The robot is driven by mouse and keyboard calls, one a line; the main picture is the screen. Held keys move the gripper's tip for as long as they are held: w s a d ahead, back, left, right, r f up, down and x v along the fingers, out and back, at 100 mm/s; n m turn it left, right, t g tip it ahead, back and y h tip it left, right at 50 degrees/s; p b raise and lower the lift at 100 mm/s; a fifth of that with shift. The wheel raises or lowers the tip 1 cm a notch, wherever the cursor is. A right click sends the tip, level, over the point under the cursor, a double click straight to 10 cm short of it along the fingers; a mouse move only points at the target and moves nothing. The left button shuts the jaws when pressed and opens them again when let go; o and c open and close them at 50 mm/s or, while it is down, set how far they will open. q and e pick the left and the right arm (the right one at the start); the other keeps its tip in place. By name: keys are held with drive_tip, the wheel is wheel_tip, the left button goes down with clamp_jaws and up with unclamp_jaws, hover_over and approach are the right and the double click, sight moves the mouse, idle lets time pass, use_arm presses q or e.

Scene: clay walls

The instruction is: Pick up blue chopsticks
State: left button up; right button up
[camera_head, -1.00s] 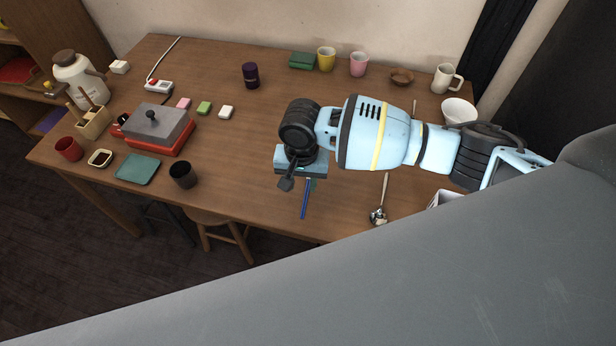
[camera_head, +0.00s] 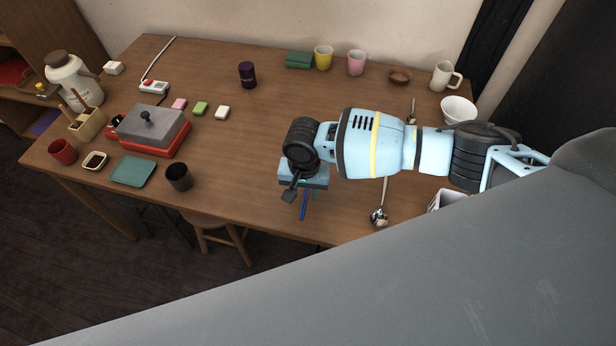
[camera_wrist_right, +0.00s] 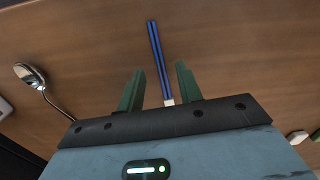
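The blue chopsticks (camera_head: 304,206) lie on the wooden table near its front edge, partly hidden under my right gripper (camera_head: 302,194) in the head view. In the right wrist view the blue chopsticks (camera_wrist_right: 157,58) run lengthwise, with a pale end near the gripper body. The right gripper (camera_wrist_right: 157,80) is open there, with its two green fingers on either side of the chopsticks' line. The fingers do not appear to touch them. My left gripper is not in view.
A ladle (camera_head: 379,216) lies right of the chopsticks on the table (camera_head: 240,150). A black cup (camera_head: 179,177) and a green plate (camera_head: 133,171) stand to the left. A white container (camera_head: 446,200) is at the right edge. The table's middle is fairly clear.

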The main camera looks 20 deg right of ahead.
drive_tip(key=shift+f, duration=0.8)
drive_tip(key=shift+f, duration=0.1)
clamp_jaws()
